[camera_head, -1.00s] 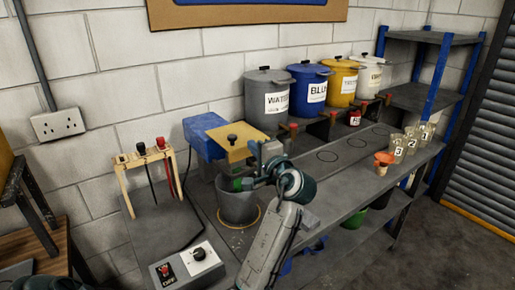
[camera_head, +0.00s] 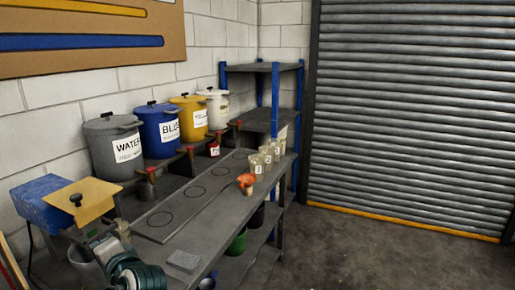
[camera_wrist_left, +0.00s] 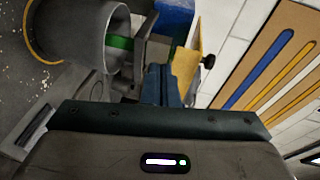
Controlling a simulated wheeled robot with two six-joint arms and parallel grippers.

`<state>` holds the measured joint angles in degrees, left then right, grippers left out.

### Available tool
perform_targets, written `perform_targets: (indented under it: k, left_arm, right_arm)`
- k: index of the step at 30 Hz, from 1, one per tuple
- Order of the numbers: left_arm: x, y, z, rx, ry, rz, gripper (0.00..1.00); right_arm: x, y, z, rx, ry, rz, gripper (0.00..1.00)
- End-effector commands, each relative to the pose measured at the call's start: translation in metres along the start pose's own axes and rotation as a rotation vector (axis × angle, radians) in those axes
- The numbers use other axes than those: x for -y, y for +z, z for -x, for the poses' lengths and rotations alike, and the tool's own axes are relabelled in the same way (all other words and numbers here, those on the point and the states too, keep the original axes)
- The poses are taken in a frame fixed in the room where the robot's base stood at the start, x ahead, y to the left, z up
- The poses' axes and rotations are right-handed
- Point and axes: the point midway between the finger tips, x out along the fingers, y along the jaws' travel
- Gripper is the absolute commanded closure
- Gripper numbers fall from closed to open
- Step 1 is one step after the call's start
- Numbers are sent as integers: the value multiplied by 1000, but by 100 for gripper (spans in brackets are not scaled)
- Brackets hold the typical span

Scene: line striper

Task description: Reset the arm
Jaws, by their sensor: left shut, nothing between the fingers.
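My left arm shows at the lower left of the head view, with its gripper (camera_head: 106,246) beside the grey mixing bucket (camera_head: 84,268), which is partly cut off. In the left wrist view, the shut, empty gripper (camera_wrist_left: 160,80) points past the bucket (camera_wrist_left: 78,35), which lies to its left in the picture. A green band (camera_wrist_left: 122,43) shows at the bucket's mouth. I cannot tell whether the gripper touches the bucket or the machine. My right gripper is not in view.
A blue machine with a yellow plate (camera_head: 84,200) stands behind the gripper. Grey, blue, yellow and white drums (camera_head: 160,130) line the wall. The floor (camera_head: 370,245) before the shutter (camera_head: 410,120) is clear.

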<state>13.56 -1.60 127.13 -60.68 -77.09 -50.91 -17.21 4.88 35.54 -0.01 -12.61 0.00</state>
Motion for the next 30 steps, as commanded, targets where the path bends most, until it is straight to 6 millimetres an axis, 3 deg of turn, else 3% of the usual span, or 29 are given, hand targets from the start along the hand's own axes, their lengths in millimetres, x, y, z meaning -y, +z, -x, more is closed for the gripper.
perform_targets:
  k: [1, 6, 9, 12, 18, 27, 30]
  left_arm:
    - [-33, 11, 3, -29, 75, 28, 100]
    - [-131, 47, 30, -97, 367, 176, 100]
    - [-181, 74, 56, -95, 551, 255, 100]
    - [-219, 100, 85, -68, 715, 323, 100]
    - [-263, 141, 134, 14, 952, 407, 100]
    - [-295, 192, 199, 164, 1207, 478, 100]
    - [-324, 185, 184, 170, 1202, 476, 100]
  right_arm:
    - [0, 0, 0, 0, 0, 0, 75]
    - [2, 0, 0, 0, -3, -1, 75]
    - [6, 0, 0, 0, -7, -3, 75]
    - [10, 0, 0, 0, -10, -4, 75]
    - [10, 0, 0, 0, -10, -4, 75]
    - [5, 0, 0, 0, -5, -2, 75]
    - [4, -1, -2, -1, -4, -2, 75]
